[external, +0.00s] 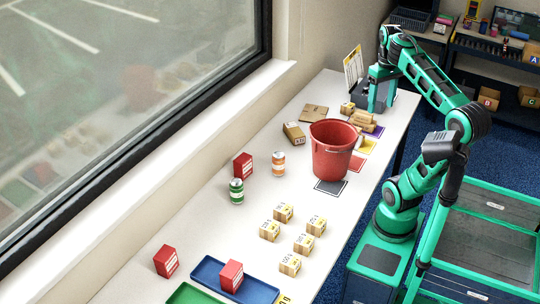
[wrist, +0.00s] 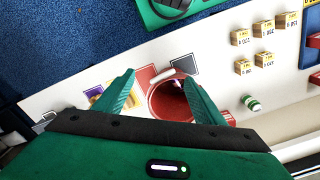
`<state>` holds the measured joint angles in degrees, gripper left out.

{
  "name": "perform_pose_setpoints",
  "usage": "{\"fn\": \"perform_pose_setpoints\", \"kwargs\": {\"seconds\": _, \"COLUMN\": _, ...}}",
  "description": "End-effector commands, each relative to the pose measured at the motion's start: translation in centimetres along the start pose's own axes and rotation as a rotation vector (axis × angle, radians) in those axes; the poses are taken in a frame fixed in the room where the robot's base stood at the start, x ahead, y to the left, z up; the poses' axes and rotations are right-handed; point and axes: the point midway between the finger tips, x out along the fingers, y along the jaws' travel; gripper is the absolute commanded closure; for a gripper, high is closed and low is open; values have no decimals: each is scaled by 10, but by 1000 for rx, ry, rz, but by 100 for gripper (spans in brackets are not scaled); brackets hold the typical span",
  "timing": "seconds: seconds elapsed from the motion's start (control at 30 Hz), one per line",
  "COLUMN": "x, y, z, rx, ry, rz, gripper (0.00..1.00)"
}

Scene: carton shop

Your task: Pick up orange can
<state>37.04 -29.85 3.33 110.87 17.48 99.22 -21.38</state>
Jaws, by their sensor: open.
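The orange can (external: 278,163) stands upright on the white table, left of the red bucket (external: 332,149), with a white band around it. A green can (external: 237,191) stands nearer the camera, and a red box (external: 243,165) is just left of the orange can. My gripper (external: 381,106) is over the far end of the table, well apart from the orange can. In the wrist view my gripper (wrist: 158,76) is open and empty, its fingers framing the red bucket (wrist: 170,102). A reddish shape shows beside the right finger; I cannot tell if it is the orange can.
Several small wooden blocks (external: 283,212) stand on the near half of the table. A blue tray (external: 207,271) holds a red box at the front. Small cartons (external: 294,134) lie near the far end. The window wall borders the left side.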

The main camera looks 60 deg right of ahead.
Motion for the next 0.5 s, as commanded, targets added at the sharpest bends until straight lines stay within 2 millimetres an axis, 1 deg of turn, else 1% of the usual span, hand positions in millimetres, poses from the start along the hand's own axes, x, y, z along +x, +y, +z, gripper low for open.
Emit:
{"fn": "perform_pose_setpoints", "kwargs": {"seconds": 0.27, "x": 5, "y": 2, "z": -21, "rx": -98, "ry": 6, "rz": -15, "gripper": 36}}
{"fn": "perform_pose_setpoints", "kwargs": {"seconds": 0.5, "x": 14, "y": 1, "z": -49, "rx": -228, "ry": 10, "rz": -27, "gripper": 36}}
